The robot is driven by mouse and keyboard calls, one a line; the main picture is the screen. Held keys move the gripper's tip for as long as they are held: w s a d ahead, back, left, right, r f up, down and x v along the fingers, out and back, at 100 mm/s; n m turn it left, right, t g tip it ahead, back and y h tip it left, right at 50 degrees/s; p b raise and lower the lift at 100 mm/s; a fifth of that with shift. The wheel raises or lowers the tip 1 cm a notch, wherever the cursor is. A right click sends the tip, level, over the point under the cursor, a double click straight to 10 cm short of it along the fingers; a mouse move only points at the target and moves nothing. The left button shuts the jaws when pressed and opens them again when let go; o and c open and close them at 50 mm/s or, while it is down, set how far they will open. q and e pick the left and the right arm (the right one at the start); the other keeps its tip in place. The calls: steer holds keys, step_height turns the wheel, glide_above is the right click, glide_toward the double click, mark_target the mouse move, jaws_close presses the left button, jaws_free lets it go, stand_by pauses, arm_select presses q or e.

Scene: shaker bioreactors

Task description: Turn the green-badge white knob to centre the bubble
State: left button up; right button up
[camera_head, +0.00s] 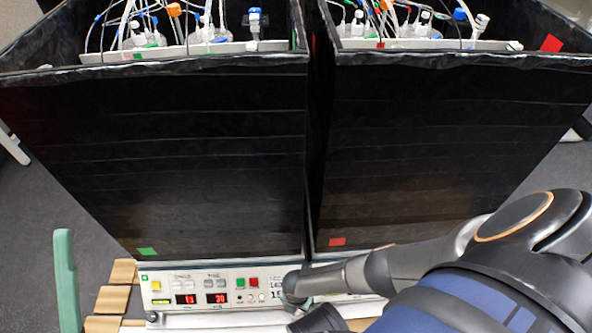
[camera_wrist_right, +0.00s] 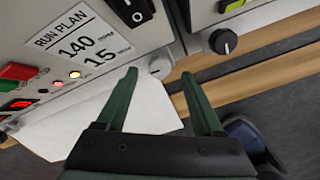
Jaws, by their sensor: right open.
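In the right wrist view a white knob (camera_wrist_right: 160,65) sits at the lower corner of the pale control panel with the RUN PLAN label. My right gripper (camera_wrist_right: 159,76) is open, its two dark green fingers pointing toward the knob, one to either side of it in the picture; I cannot tell whether they touch it. In the head view my right arm covers the right end of the green-badge panel (camera_head: 215,285), hiding the knob. A green badge (camera_head: 148,251) marks the black enclosure above that panel. I cannot make out a bubble.
A second panel with a black knob (camera_wrist_right: 223,41) is close on the right in the wrist view. A black switch (camera_wrist_right: 131,10) is above the white knob. The two tall black enclosures stand close together, the right one with a red badge (camera_head: 337,242).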

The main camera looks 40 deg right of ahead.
arm_select(q)
step_height(320, 180, up, 9)
steer(key=a+p, duration=0.1)
steer(key=p, duration=0.5)
steer(key=shift+s+t+p, duration=0.2)
steer(key=shift+t+p, duration=0.15)
steer(key=shift+t, duration=0.05)
arm_select(e)
step_height(320, 180, up, 10)
arm_select(q)
steer(key=shift+f, duration=0.2)
